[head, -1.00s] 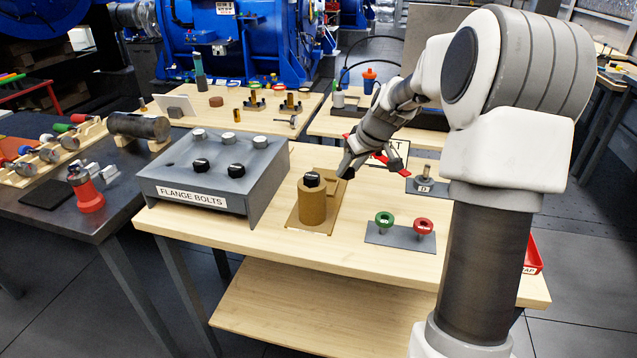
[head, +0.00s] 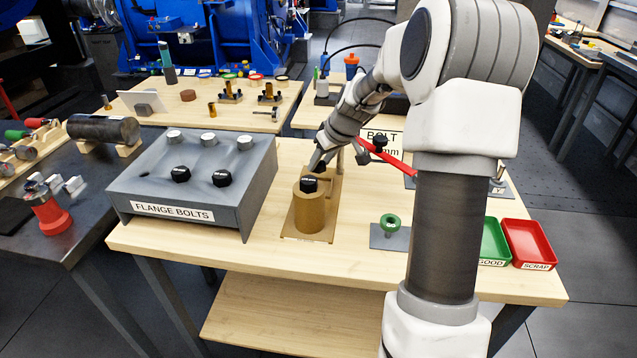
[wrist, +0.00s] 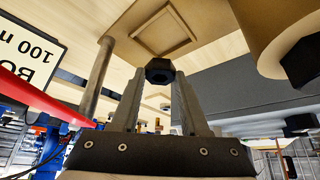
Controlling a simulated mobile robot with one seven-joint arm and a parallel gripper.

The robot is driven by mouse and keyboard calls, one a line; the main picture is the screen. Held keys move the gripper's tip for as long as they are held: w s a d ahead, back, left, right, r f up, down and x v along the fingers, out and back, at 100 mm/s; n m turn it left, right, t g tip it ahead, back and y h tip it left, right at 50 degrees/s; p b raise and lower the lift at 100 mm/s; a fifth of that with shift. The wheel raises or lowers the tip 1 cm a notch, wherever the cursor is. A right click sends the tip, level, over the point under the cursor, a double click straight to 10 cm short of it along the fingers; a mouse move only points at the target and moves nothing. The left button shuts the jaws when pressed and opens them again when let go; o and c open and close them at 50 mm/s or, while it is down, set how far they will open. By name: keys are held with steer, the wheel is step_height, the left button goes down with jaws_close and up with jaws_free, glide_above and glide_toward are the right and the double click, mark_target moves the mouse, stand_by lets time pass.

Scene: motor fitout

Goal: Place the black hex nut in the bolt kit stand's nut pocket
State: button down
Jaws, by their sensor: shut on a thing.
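My gripper (wrist: 155,95) is shut on the black hex nut (wrist: 160,71), held between the fingertips in the wrist view. Just beyond the nut, the tan bolt kit stand shows its square recessed nut pocket (wrist: 162,32); the nut appears apart from it. In the head view the stand (head: 310,212) has a tan cylinder with a black bolt (head: 309,185) upright on top. My gripper (head: 318,162) points down just behind that cylinder, over the back of the stand. The nut and pocket are not clear in the head view.
The grey flange bolts box (head: 190,185) stands close on the left. A BOLT sign (head: 382,137) and a red bar (head: 395,163) are to the right of my gripper. A green ring piece (head: 390,222) stands on a grey plate. Green (head: 494,240) and red (head: 529,243) trays lie at the right.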

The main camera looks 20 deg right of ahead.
steer(key=shift+f+b, duration=0.4)
steer(key=shift+f, duration=2.5)
steer(key=shift+f, duration=0.2)
steer(key=c, duration=0.7)
jaws_free()
steer(key=shift+r, duration=0.1)
steer(key=shift+r, duration=0.2)
steer(key=p+v, duration=0.1)
steer(key=v, duration=1)
steer(key=shift+s+r, duration=0.3)
